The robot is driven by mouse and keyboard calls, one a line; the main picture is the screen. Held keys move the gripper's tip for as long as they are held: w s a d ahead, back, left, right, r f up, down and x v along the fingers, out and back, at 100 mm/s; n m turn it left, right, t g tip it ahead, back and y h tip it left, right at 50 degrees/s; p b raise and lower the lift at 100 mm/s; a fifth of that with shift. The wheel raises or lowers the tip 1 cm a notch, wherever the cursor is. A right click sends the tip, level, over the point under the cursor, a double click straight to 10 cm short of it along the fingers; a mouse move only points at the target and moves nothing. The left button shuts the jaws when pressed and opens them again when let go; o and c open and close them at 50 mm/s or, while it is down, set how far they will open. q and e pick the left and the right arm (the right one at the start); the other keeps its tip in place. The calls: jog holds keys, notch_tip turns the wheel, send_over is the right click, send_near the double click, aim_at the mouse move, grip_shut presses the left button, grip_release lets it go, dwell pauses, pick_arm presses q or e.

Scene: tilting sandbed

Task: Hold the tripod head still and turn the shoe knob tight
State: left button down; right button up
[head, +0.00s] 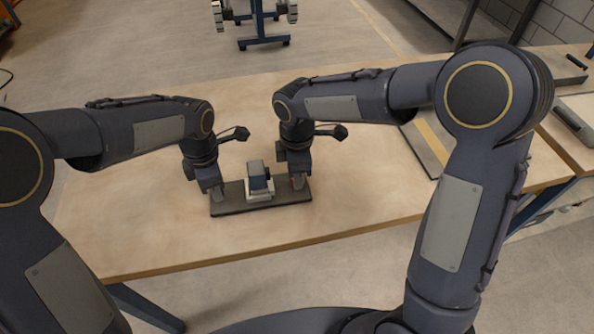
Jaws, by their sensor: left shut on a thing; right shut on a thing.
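The tripod head (257,177), a small blue-grey block on a pale base, stands upright near the middle of a dark flat board (262,205) on the table. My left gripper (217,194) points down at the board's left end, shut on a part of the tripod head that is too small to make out. My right gripper (297,182) points down close to the right side of the head, shut on the shoe knob.
The wooden table (140,215) is clear around the board, with its front edge close below it. A dark flat panel with a yellow strip (435,143) lies to the right, behind my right arm. A blue-legged stand (262,30) is on the floor beyond.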

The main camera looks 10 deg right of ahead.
jog(key=m, duration=1.3)
dwell(0.5)
jog(key=o, duration=1)
jog(key=shift+r, duration=0.15)
notch_tip(320, 180, up, 12)
jog(key=shift+f, duration=0.1)
